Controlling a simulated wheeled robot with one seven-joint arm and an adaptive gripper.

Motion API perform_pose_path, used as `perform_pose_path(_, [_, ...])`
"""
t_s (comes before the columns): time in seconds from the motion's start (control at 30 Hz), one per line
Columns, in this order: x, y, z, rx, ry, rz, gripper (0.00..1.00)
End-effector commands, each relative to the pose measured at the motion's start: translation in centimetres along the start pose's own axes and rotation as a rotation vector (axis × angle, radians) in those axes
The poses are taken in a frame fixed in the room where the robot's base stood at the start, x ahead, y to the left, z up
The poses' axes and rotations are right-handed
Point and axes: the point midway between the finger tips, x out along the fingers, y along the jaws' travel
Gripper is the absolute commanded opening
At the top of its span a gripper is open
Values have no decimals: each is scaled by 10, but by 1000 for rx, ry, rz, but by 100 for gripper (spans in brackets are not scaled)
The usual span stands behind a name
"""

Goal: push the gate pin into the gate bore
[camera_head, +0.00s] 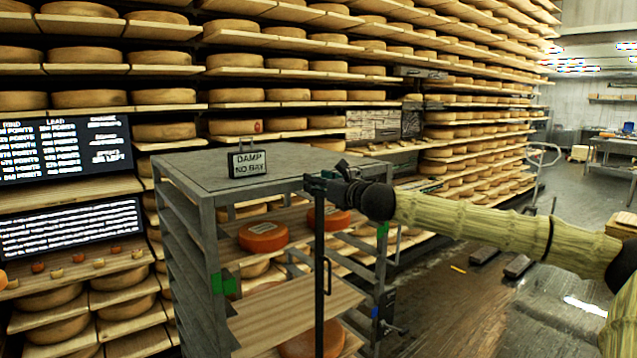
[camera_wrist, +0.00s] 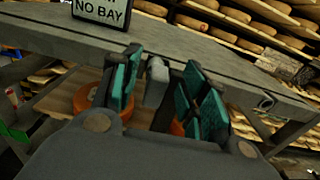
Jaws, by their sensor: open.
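My gripper (camera_head: 326,178) reaches in from the right, at the front top edge of the grey rack, near the top of a dark upright gate bar (camera_head: 320,270). In the wrist view its green-padded fingers (camera_wrist: 160,90) stand apart. A small grey block (camera_wrist: 157,78) shows between them, with a gap to the pads; it may be the gate pin, but I cannot tell for sure. In the head view my gripper hides this spot. The gate bore cannot be made out in either view.
The rack top (camera_head: 290,160) carries a sign reading "DAMP NO BAY" (camera_head: 248,163). Orange-red cheese wheels (camera_head: 263,237) lie on the rack's shelves. Two dark screens (camera_head: 65,150) stand at the left, with tall cheese shelves behind. The floor at right (camera_head: 540,280) is mostly open.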

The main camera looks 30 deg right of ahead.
Motion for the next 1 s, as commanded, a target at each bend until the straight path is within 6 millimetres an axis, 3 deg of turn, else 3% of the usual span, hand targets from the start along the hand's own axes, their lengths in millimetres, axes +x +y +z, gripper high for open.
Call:
perform_pose_path(0.5, [-54, -2, 0, 3, -2, -1, 44])
perform_pose_path(1.0, [-68, -1, -1, -1, 1, 0, 44])
